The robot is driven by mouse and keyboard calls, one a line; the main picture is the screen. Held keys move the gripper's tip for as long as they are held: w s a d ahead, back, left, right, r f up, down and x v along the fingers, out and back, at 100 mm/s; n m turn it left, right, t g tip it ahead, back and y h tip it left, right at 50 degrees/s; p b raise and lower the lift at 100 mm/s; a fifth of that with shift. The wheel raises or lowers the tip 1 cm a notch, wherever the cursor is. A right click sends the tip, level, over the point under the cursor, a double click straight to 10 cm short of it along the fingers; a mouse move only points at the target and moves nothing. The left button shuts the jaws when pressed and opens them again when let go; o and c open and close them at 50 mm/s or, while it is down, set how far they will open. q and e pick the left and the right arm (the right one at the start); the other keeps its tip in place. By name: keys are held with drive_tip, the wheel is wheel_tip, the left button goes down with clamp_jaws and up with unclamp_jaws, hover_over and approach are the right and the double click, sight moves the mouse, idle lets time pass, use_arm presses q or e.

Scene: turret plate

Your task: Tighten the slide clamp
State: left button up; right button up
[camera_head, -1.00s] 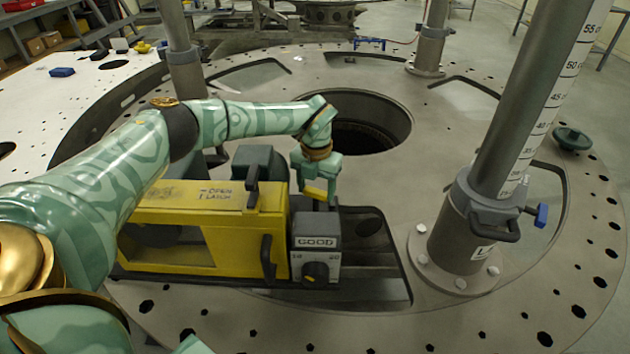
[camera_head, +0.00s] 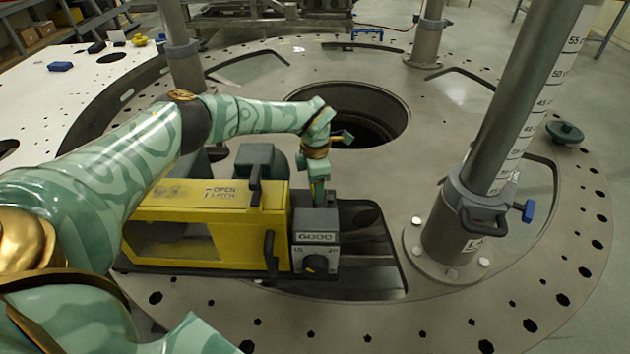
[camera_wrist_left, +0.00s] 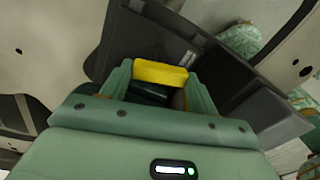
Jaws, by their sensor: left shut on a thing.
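A yellow bar (camera_wrist_left: 160,73), perhaps the handle of the slide clamp, sits between the fingers of my left gripper (camera_wrist_left: 160,92) in the left wrist view. In the head view my left gripper (camera_head: 318,200) points down onto the top of the grey block (camera_head: 316,236) marked GOOD, and hides the bar. The gripper is shut on the bar. The block has a black dial (camera_head: 317,264) on its front and stands at the right end of the yellow housing (camera_head: 210,215). My right gripper is out of view.
A grey post (camera_head: 520,110) with a scale, a collar (camera_head: 482,206) and a blue knob (camera_head: 528,211) stands to the right. A round hole (camera_head: 385,132) opens behind the gripper. A dark green knob-like piece (camera_head: 565,131) lies at the far right.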

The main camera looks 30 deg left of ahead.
use_arm(q)
drive_tip(key=shift+w+r+m, duration=0.1)
drive_tip(key=shift+m, duration=1.4)
drive_tip(key=o, duration=1)
wheel_tip(320, 180, up, 16)
drive_tip(key=shift+r+p, duration=0.1)
drive_tip(key=shift+p, duration=0.8)
